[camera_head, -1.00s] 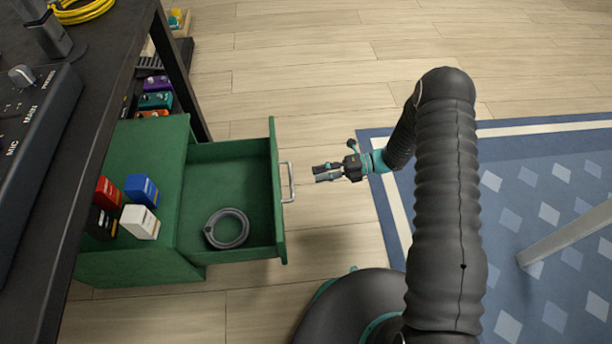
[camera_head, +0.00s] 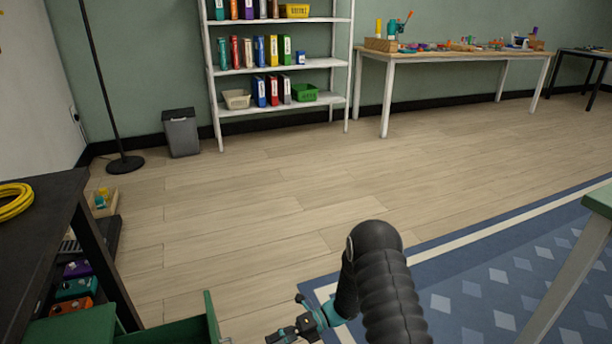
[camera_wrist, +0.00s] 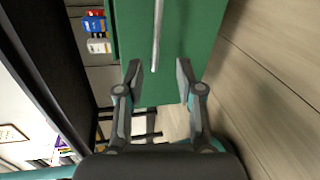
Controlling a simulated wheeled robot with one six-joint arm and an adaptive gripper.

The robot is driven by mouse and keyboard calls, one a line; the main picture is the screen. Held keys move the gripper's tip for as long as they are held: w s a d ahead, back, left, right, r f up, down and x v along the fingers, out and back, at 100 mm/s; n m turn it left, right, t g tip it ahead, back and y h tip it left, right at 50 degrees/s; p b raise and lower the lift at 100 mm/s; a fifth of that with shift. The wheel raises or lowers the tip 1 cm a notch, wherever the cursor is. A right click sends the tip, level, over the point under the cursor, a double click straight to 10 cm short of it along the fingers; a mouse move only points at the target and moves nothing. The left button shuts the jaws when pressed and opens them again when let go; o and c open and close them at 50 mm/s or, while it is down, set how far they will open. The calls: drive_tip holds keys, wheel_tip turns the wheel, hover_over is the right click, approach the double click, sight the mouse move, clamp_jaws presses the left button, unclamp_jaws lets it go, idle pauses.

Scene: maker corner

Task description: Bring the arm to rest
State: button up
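My gripper (camera_wrist: 158,75) is open in the wrist view, with its two fingers apart and nothing between them. Its tip also shows at the bottom edge of the head view (camera_head: 277,337). The green drawer front (camera_wrist: 190,40) with its metal handle (camera_wrist: 157,35) lies ahead of the fingers; the handle appears clear of them. In the head view the green drawer (camera_head: 212,318) is mostly cut off at the bottom left, beside my gripper.
A dark desk (camera_head: 45,215) with a yellow cable coil (camera_head: 14,200) stands at left. A blue rug (camera_head: 480,290) and a table leg (camera_head: 565,285) are at right. Open wooden floor (camera_head: 230,215) stretches to a white shelf (camera_head: 280,70) and a workbench (camera_head: 455,55).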

drive_tip(key=s+d+f+n+g+h, duration=0.2)
drive_tip(key=s+d+f+n+h, duration=0.1)
drive_tip(key=s+n, duration=0.3)
drive_tip(key=s+d+r+n+h, duration=0.25)
drive_tip(key=d+r+n, duration=0.2)
drive_tip(key=n, duration=0.35)
drive_tip(key=s+d+r+n+t+h, duration=0.3)
drive_tip(key=s+d+r+n+t, duration=0.1)
drive_tip(key=r, duration=0.9)
drive_tip(key=s+d+r+n+t+h, duration=0.2)
drive_tip(key=s+d+r+n+t, duration=0.2)
drive_tip(key=r, duration=0.9)
drive_tip(key=s+d+r+n+t+h, duration=0.3)
drive_tip(key=s+d+r+n+t, duration=0.2)
drive_tip(key=r, duration=0.8)
drive_tip(key=d+n, duration=0.3)
drive_tip(key=d, duration=0.1)
drive_tip(key=shift+d+r+t+h+p, duration=0.2)
drive_tip(key=shift+d+t+h+p, duration=0.1)
drive_tip(key=shift+d+h+p, duration=0.1)
